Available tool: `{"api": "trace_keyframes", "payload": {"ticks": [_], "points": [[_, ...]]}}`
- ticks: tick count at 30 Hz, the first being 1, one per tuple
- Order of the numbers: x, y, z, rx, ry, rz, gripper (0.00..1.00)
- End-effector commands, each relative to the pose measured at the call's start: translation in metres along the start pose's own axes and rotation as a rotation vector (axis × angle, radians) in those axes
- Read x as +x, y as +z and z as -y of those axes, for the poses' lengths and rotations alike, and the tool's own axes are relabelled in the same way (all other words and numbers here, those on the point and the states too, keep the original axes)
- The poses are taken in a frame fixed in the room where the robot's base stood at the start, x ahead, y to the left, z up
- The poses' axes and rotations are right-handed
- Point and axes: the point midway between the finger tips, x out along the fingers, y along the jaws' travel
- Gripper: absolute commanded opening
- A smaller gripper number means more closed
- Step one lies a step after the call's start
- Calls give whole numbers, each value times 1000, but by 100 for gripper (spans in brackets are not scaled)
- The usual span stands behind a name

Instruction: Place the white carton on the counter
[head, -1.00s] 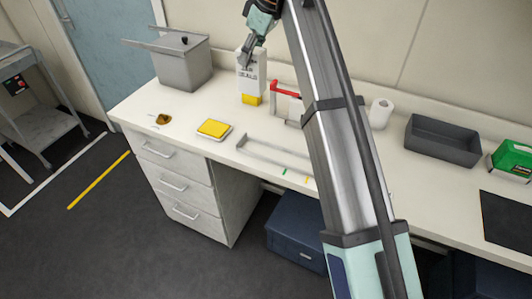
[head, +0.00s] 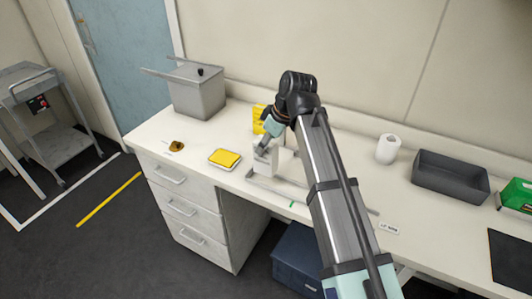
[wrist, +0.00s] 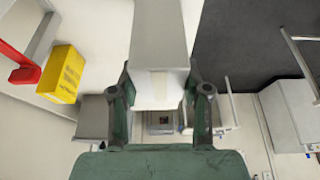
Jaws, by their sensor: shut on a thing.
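The white carton (head: 263,161) is a pale box held by my gripper (head: 264,144) over the front part of the counter (head: 152,137), right of the yellow-topped tray. It also shows in the wrist view (wrist: 160,45), clasped between both fingers of my gripper (wrist: 160,100). I cannot tell whether its bottom touches the counter. Part of the carton is hidden behind the gripper.
A yellow box (head: 259,112) stands behind the carton. The yellow-topped tray (head: 225,158) and a grey bin (head: 197,98) are to the left. A metal rail frame (head: 275,192) lies near the front edge. A paper roll (head: 388,149) and grey tray (head: 451,181) are to the right.

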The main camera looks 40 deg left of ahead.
Motion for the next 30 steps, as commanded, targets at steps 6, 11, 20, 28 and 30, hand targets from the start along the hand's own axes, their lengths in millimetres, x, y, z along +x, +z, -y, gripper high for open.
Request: {"api": "trace_keyframes", "payload": {"ticks": [6, 11, 20, 28, 30], "points": [[12, 5, 0, 0, 0, 0, 0], [32, 14, 1, 0, -1, 1, 0], [42, 17, 0, -1, 1, -1, 0], [45, 18, 0, -1, 1, -1, 65], [45, 18, 0, -1, 1, 0, 72]]}}
